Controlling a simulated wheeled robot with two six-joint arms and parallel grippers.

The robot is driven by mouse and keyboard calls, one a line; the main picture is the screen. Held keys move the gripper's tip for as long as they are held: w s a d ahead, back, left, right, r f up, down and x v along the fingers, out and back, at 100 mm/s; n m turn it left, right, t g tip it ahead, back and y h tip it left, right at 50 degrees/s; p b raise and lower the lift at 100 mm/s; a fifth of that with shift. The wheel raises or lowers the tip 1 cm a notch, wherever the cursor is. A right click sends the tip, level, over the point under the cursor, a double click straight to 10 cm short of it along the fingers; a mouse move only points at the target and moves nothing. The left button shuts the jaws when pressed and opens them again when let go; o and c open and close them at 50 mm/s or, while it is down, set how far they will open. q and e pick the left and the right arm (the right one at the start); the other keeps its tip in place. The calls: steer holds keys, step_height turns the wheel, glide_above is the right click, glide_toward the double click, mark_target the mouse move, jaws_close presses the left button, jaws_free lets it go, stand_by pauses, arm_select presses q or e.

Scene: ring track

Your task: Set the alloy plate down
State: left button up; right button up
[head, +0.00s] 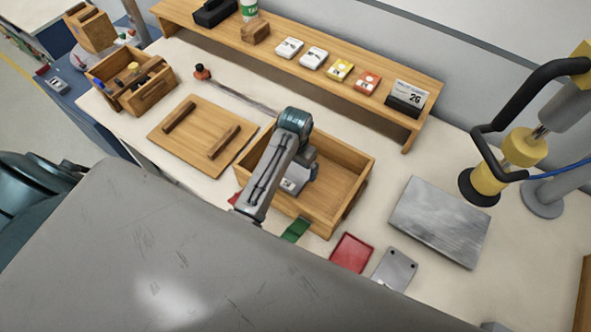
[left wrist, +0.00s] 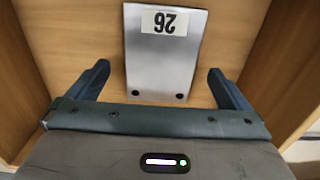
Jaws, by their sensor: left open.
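The alloy plate (left wrist: 160,65) is a grey metal plate with a white label and two dark holes near one end. In the left wrist view it appears to lie on the floor of an open wooden box (head: 346,205). In the head view the plate (head: 291,184) is partly hidden by my left arm. My left gripper (left wrist: 160,85) is open above the box floor, with the plate between and beyond its fingers and a gap on each side. My right gripper is not in view.
A wooden lid (head: 190,145) with two handles lies left of the box. A red tile (head: 351,252), a second metal plate (head: 395,269) and a large grey slab (head: 440,221) lie to the right. A shelf (head: 300,75) with small packs and a sign stands behind.

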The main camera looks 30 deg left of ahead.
mark_target(296, 173)
arm_select(q)
step_height(296, 173, up, 9)
steer(key=p, duration=0.1)
